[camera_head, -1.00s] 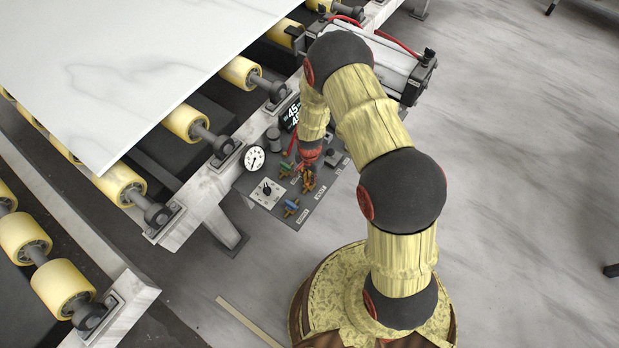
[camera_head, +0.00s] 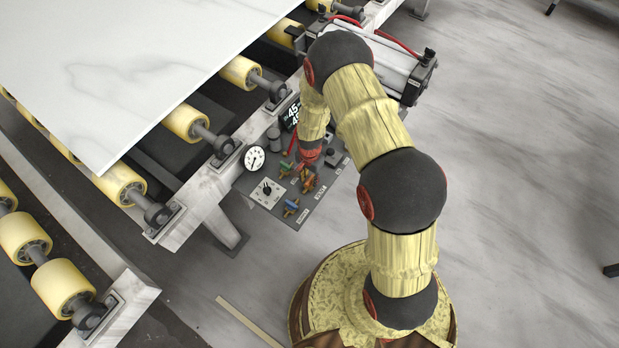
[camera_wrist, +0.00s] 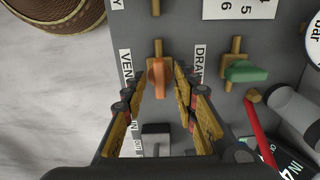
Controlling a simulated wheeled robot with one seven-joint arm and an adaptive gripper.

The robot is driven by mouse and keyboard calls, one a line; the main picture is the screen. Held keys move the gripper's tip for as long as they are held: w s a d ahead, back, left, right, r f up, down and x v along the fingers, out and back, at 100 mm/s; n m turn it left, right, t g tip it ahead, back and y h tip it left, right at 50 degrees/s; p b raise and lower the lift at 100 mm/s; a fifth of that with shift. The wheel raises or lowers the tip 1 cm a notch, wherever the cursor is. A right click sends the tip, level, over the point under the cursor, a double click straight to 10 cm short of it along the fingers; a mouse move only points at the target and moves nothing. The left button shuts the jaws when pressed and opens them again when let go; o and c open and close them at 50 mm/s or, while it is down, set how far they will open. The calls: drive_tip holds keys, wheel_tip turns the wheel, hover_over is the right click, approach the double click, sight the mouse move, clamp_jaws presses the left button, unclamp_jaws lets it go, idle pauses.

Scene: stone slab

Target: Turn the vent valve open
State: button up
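The vent valve has an orange lever (camera_wrist: 157,76) on a brass body and pipe, beside the "VENT" label (camera_wrist: 126,68) in the wrist view. The lever points down the picture, roughly along the pipe. My gripper (camera_wrist: 162,72) is open, with one finger on each side of the lever. A gap shows by the lever on both sides, though contact at the fingertips is hard to judge. In the head view my gripper (camera_head: 309,172) is over the panel (camera_head: 325,192) and mostly hides the vent valve.
A green-handled drain valve (camera_wrist: 243,72) sits close right of my gripper in the wrist view. A blue-handled valve (camera_head: 291,205), selector knob (camera_head: 267,189) and gauge (camera_head: 254,158) are nearby in the head view. Rollers and a stone slab (camera_head: 130,60) lie to the left.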

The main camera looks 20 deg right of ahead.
sight(310, 181)
wheel_tip(310, 181, up, 12)
idle(0.6)
idle(0.5)
drive_tip(key=s+r+n+g, duration=0.2)
drive_tip(key=s+n, duration=0.3)
drive_tip(key=s, duration=0.2)
drive_tip(key=s+r+n+t, duration=0.2)
drive_tip(key=s+r, duration=0.3)
drive_tip(key=r, duration=0.8)
drive_tip(key=s+r+n+t, duration=0.2)
drive_tip(key=s+r, duration=0.3)
drive_tip(key=r, duration=0.8)
drive_tip(key=s+r+n+t, duration=0.2)
drive_tip(key=s+r, duration=0.3)
drive_tip(key=r, duration=0.8)
drive_tip(key=shift+t, duration=0.8)
